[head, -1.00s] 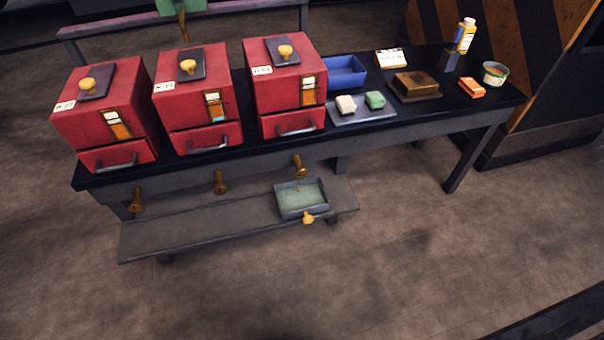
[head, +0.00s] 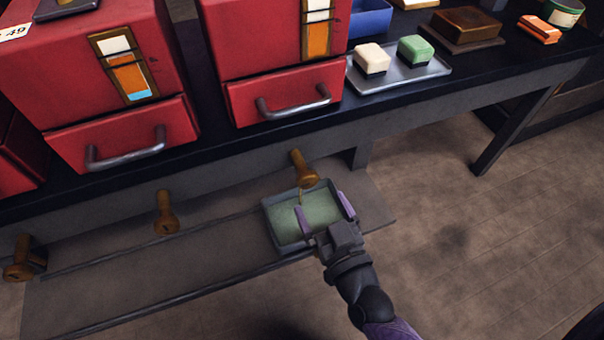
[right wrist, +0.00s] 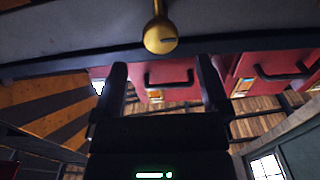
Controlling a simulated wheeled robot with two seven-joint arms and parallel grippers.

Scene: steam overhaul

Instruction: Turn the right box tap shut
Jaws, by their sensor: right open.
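The right box tap (head: 304,170) is a brass tap on the bench's front rail, below the right red box (head: 280,30). A thin pale streak hangs below it, over a grey tray (head: 268,222) with green contents on the low shelf. My right gripper (head: 320,201) is open and empty, its purple-edged fingers just in front of and below the tap. In the right wrist view the tap's round brass end (right wrist: 160,40) lies beyond the fingertips (right wrist: 162,65), roughly centred between them and apart from them. The tray's near edge is partly hidden by my gripper. My left gripper is not in view.
Two more brass taps, the middle one (head: 165,212) and the left one (head: 24,260), stick out from the rail. Drawer handles (head: 293,102) project above. The low shelf (head: 110,285) runs underneath. Floor (head: 450,240) to the right is clear.

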